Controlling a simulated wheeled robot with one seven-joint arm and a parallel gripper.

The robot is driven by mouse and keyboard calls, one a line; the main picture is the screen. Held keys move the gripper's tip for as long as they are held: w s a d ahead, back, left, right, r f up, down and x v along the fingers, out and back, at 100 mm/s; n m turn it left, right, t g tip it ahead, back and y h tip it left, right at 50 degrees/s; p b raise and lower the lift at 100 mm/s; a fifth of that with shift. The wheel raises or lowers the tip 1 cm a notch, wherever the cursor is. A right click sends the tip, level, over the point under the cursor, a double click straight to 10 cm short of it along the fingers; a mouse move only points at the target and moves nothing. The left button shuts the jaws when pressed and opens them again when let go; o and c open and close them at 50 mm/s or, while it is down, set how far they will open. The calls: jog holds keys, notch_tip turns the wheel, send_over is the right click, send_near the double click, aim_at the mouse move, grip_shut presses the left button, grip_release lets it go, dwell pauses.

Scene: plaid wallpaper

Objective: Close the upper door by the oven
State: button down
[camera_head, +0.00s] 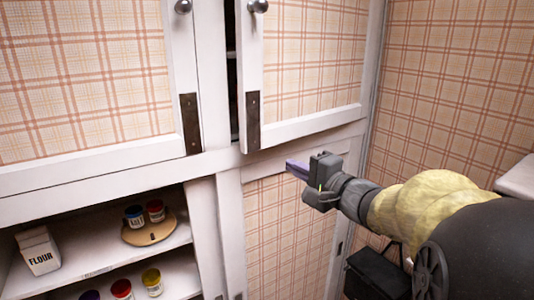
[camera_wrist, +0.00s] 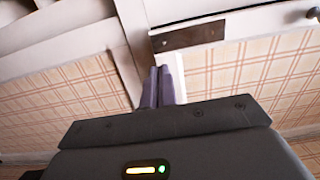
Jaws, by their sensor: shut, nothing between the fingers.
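The upper right cupboard door (camera_head: 312,60) has a plaid panel in a white frame, a round knob (camera_head: 257,6) and a brown plate (camera_head: 253,121) at its lower left corner. It stands slightly ajar, with a dark gap along its left edge. My gripper (camera_head: 291,166) is shut and empty, just below the door's bottom edge, in front of the lower plaid panel. In the wrist view its purple fingers (camera_wrist: 161,86) appear close to the door's lower white edge, near the brown plate (camera_wrist: 187,36); contact cannot be told. No oven is visible.
A neighbouring upper door (camera_head: 85,75) on the left appears shut. Below it, open shelves hold a flour box (camera_head: 39,251), a round wooden board (camera_head: 150,230) and several small jars. A plaid wall (camera_head: 450,90) bounds the right side, with a black object (camera_head: 377,273) low down.

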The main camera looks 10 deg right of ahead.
aim_at(251, 145)
jog(key=p+x, duration=0.4)
jog(key=x, duration=0.8)
jog(key=shift+w+a, duration=0.2)
jog(key=shift+w, duration=0.05)
jog(key=shift+w+a+p, duration=0.3)
jog(key=shift+w+p, duration=0.15)
jog(key=shift+w, duration=0.15)
